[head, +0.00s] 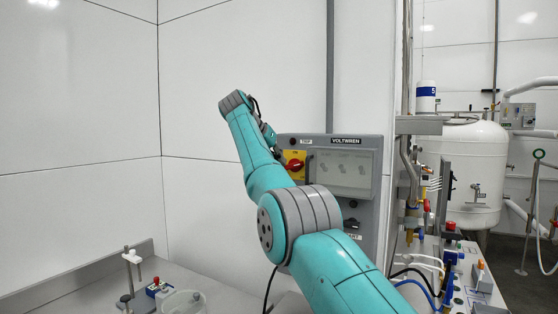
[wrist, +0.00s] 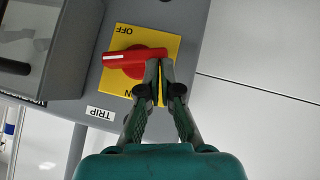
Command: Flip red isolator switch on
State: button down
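The red isolator switch (wrist: 135,60) sits on a yellow plate (wrist: 170,42) on a grey panel. In the wrist view, where the lettering is upside down, OFF is above the handle and a partly hidden ON below. The handle lies nearly level, its white mark toward the left. The switch also shows in the head view (head: 294,165). My gripper (wrist: 160,62) has its fingers close together, with only a narrow gap and nothing visible gripped. Its tips are at the handle's right end, overlapping its lower edge; I cannot tell whether they touch it.
The grey VOLTWREN cabinet (head: 369,142) has a clear window beside the switch. A TRIP label (wrist: 101,114) is on the panel near the yellow plate. Pipes and a white tank (head: 474,165) stand at right. The white wall at left is clear.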

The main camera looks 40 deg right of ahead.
jog(key=shift+w+f, duration=0.3)
jog(key=shift+f, duration=0.65)
dwell(0.3)
jog(key=shift+f, duration=0.7)
jog(key=shift+s+r, duration=0.1)
jog(key=shift+s, duration=0.05)
dwell(1.6)
